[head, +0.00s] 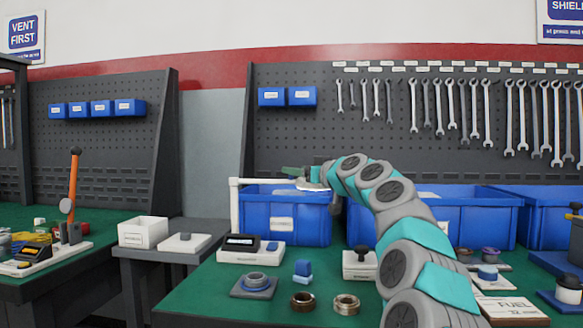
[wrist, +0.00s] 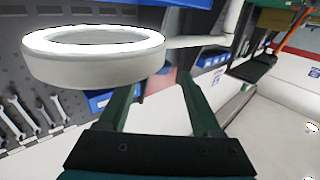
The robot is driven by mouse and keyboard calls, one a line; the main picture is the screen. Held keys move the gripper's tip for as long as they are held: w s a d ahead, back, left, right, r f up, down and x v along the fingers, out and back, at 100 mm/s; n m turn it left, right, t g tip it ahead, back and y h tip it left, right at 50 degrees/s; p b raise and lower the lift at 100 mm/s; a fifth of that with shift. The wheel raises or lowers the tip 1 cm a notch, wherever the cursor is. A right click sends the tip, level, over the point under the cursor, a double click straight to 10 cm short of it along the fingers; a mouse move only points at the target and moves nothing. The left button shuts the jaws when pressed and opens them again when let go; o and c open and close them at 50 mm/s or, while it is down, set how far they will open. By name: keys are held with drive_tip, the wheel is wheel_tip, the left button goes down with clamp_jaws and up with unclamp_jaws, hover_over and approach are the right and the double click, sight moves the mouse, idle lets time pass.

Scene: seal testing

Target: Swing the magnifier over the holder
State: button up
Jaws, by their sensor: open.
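The magnifier is a white ring lens head (wrist: 95,68) on a thin white arm, large in the wrist view at upper left. In the head view its arm (head: 265,181) runs right from a white upright post (head: 234,210), and the head (head: 312,187) is partly hidden by my gripper. My gripper (head: 300,173) is open at the magnifier's head. In the wrist view its two dark green fingers (wrist: 160,82) are spread with nothing clearly between them; the ring lies left of and above them. A grey square block with a round top (head: 254,284), apparently the holder, sits on the green bench below.
A small display unit (head: 250,249), a blue block (head: 302,271) and two metal rings (head: 346,303) stand on the bench. Blue bins (head: 285,215) line the back. A white box (head: 143,232) stands on the side table. Wrenches (head: 450,105) hang on the pegboard.

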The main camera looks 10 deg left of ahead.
drive_tip(key=shift+p+x, duration=0.8)
drive_tip(key=shift+x, duration=0.95)
drive_tip(key=shift+w+a, duration=0.2)
drive_tip(key=shift+w, duration=0.05)
clamp_jaws()
